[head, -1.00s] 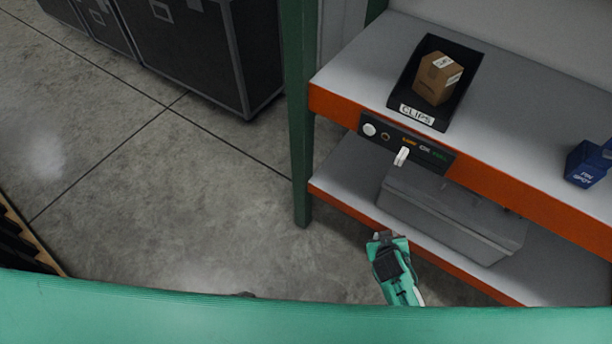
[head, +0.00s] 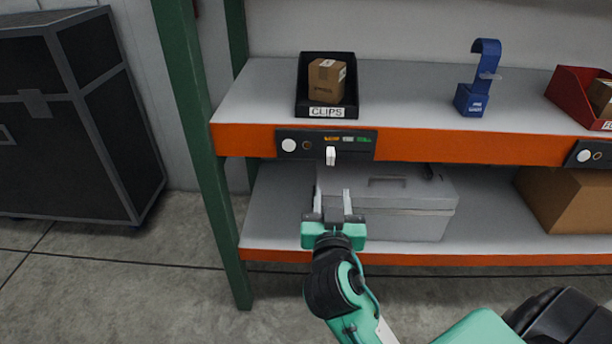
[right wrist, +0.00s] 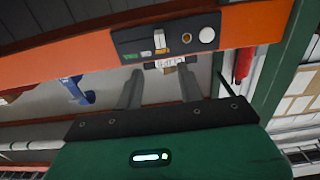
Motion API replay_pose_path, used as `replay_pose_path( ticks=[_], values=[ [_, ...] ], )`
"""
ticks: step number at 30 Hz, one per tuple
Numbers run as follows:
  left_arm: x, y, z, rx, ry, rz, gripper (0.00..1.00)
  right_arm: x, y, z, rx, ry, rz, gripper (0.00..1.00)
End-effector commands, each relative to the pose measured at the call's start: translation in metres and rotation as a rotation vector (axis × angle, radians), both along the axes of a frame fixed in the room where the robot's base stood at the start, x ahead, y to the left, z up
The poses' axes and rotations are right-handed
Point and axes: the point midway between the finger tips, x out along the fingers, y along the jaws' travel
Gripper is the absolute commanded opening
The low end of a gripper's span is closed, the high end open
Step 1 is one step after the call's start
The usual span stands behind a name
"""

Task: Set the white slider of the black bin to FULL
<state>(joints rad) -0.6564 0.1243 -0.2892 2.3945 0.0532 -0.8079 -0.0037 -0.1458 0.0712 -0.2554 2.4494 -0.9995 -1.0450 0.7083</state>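The black bin (head: 313,105) labelled CLIPS stands on the upper shelf with a small brown box in it. Below it, a black panel (head: 363,149) on the orange shelf edge carries LOW, OK and FULL marks. The white slider (head: 331,156) sits at the orange LOW mark, the leftmost; FULL is the green one at the right. The right wrist view shows the slider (right wrist: 160,39) upside down at LOW. My right gripper (head: 333,193) is open and empty, below and apart from the slider; its spread fingers (right wrist: 159,75) point toward the panel. My left gripper is out of view.
A grey toolbox (head: 405,222) stands on the lower shelf behind my right gripper. A green post (head: 190,120) is at the left. A blue holder (head: 470,100) and a red bin (head: 573,98) stand farther right. Another black panel (head: 600,154) sits at the right edge.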

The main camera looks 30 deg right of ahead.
Motion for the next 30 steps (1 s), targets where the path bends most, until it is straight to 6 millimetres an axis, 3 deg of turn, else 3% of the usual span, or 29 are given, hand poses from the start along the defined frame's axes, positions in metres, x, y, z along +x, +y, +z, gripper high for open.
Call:
replay_pose_path(
  ticks=[18,30],
  values=[
    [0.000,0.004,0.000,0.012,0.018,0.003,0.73,0.097,-0.060,0.000,-0.003,0.002,0.001,0.38],
    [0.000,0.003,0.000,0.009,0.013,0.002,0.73,0.110,-0.067,0.000,-0.001,0.003,0.002,0.38]
  ],
)
